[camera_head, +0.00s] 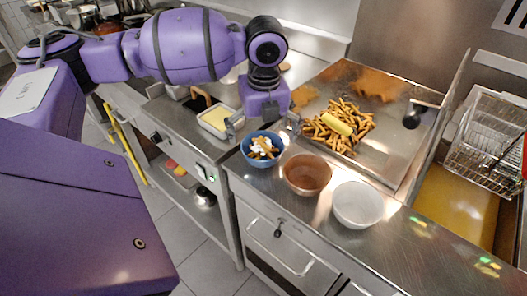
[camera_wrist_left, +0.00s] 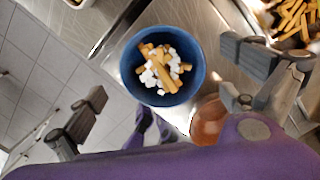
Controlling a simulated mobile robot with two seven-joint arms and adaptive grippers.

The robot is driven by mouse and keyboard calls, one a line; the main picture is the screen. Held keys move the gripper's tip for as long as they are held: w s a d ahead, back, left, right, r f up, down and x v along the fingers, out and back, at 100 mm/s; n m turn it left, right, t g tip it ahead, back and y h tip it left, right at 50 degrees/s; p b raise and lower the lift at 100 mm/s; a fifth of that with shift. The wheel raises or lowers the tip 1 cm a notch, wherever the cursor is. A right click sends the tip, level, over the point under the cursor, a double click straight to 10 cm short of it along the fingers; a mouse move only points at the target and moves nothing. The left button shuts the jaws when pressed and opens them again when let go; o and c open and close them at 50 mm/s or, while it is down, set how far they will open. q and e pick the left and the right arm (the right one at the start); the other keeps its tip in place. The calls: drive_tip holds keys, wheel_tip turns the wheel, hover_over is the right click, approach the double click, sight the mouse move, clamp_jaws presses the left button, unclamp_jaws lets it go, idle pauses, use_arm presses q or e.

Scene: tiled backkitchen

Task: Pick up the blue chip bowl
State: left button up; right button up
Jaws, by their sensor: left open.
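The blue chip bowl (camera_head: 251,156) stands upright on the steel counter, with chips and white lumps in it. In the left wrist view the blue bowl (camera_wrist_left: 128,62) lies between my finger lines, slightly ahead of the fingertips. My left gripper (camera_head: 264,122) is open above and just behind the bowl, with one finger to each side. Its fingers also show wide apart in the left wrist view (camera_wrist_left: 165,85). I cannot tell whether any finger touches the bowl. My right gripper is not in view.
A brown bowl (camera_head: 306,176) stands close to the right of the blue bowl, then a white bowl (camera_head: 356,205). A steel tray with chips (camera_head: 335,140) lies behind. A pale-filled container (camera_head: 214,120) is to the left. A wire fry basket (camera_head: 487,143) is at the right.

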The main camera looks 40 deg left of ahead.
sight(261, 157)
use_arm(q)
wheel_tip(261, 157, down, 4)
drive_tip(key=shift+f, duration=0.1)
drive_tip(key=shift+w, duration=0.1)
drive_tip(key=c, duration=1.4)
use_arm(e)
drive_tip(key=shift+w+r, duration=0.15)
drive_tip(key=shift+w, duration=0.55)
